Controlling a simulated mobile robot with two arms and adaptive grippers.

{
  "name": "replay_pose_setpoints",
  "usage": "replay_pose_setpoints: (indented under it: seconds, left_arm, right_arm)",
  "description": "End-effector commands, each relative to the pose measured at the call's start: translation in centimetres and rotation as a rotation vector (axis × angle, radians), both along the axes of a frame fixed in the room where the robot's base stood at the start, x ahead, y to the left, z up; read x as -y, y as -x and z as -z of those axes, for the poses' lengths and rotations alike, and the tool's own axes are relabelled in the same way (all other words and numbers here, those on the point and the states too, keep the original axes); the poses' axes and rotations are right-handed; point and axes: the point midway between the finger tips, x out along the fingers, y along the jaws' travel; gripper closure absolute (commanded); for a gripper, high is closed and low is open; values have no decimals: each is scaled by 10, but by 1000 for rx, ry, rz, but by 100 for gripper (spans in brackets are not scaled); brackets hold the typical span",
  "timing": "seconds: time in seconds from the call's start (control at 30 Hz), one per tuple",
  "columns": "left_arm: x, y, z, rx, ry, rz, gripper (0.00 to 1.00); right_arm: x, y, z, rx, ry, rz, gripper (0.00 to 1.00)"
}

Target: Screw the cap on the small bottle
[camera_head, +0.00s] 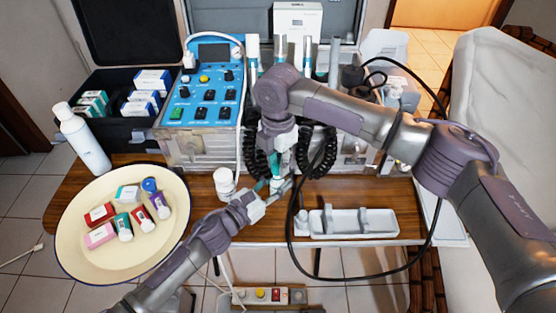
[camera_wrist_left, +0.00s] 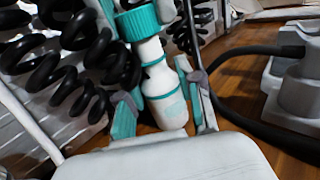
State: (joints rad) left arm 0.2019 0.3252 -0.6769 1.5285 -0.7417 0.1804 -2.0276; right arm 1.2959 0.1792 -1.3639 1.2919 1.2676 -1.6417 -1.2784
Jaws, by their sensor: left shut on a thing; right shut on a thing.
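The small bottle is white with teal bands. It shows in the left wrist view (camera_wrist_left: 163,88), standing slightly tilted in the picture, and partly in the head view (camera_head: 276,185). My left gripper (camera_head: 265,191) is shut around its lower body; its fingers also show in the left wrist view (camera_wrist_left: 163,108). A ribbed teal cap (camera_wrist_left: 137,23) is at the bottle's top, in line with the neck. I cannot tell whether it is threaded on. My right gripper (camera_head: 277,152) comes down from above and is shut on the cap. Its fingertips are mostly hidden in the head view.
A white jar (camera_head: 224,182) stands just left of the grippers. A cream plate (camera_head: 80,245) with several small boxes and bottles is at the left. A grey tray (camera_head: 350,222) is at the right. Black coiled hoses (camera_head: 318,150) hang behind, and a black cable loops in front.

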Motion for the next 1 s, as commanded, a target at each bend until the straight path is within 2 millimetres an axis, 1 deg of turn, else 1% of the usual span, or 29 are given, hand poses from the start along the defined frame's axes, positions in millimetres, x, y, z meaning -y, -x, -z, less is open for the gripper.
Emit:
replay_pose_setpoints:
  seconds: [0.33,0.93,1.0]
  left_arm:
    - [0,0,0,-1,-1,0,100]
    - [0,0,1,-1,-1,0,100]
    - [0,0,1,-1,-1,0,100]
  right_arm:
    - [0,0,1,0,0,0,82]
    - [0,0,11,0,-1,2,82]
    - [-1,0,11,-1,-2,24,82]
